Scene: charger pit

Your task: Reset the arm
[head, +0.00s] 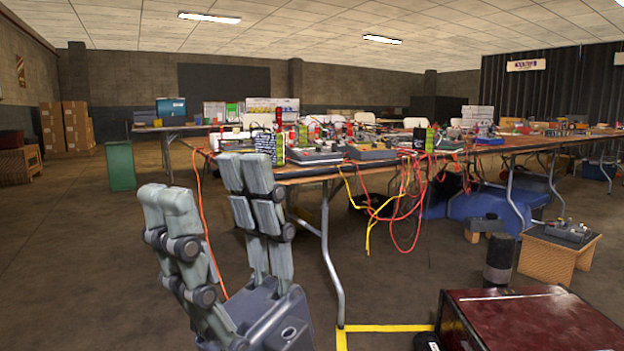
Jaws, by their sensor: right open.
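My right gripper (207,190) shows large at the lower left of the head view. My left gripper is not in view.
The long table carries chargers and electronics, with orange, yellow and red cables (372,212) hanging from its edge. A dark red box (535,318) is at the lower right, near a wooden crate (545,262). A green bin (120,166) stands left.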

